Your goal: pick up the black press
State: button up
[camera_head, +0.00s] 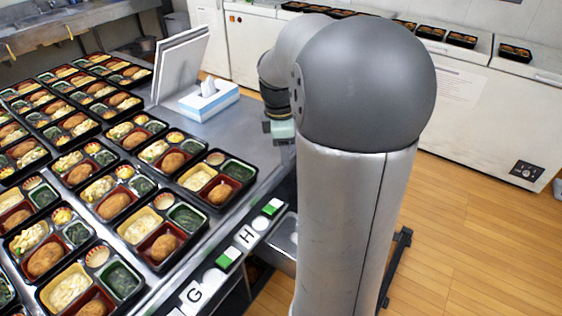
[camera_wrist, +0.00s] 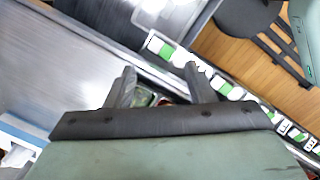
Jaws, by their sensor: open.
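I cannot make out a black press in either view. My gripper (camera_wrist: 160,75) shows in the wrist view with its two dark fingers spread apart and nothing held between them. A small part of a bento tray (camera_wrist: 143,97) shows beyond and between the fingers, mostly hidden by the gripper's dark body. In the head view my gripper (camera_head: 280,130) is partly hidden behind my arm, over the right edge of the metal table (camera_head: 250,148).
Many filled bento trays (camera_head: 135,228) cover the left of the table. A blue-white tissue box (camera_head: 208,103) and an upright white board (camera_head: 182,62) stand near its back. Green-and-white labelled blocks (camera_head: 245,236) line the front edge. White chest freezers (camera_head: 480,105) stand behind.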

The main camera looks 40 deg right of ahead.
jog(key=s+d+f+n+y+b, duration=0.1)
jog(key=d+f+n+b, duration=0.35)
jog(key=d+f, duration=0.6)
jog(key=s+d+f+n+b, duration=0.25)
jog(key=d+f+b, duration=0.4)
jog(key=d, duration=0.75)
jog(key=shift+n, duration=0.5)
jog(key=f, duration=0.8)
jog(key=w+f, duration=0.1)
jog(key=f, duration=0.3)
jog(key=shift+p, duration=0.4)
jog(key=shift+w+a+f+b, duration=0.1)
jog(key=shift+f+b, duration=0.15)
jog(key=shift+f, duration=1.3)
jog(key=shift+w+a+f+b, duration=0.1)
jog(key=shift+f+b, duration=0.1)
jog(key=shift+f, duration=1.35)
grip_shut()
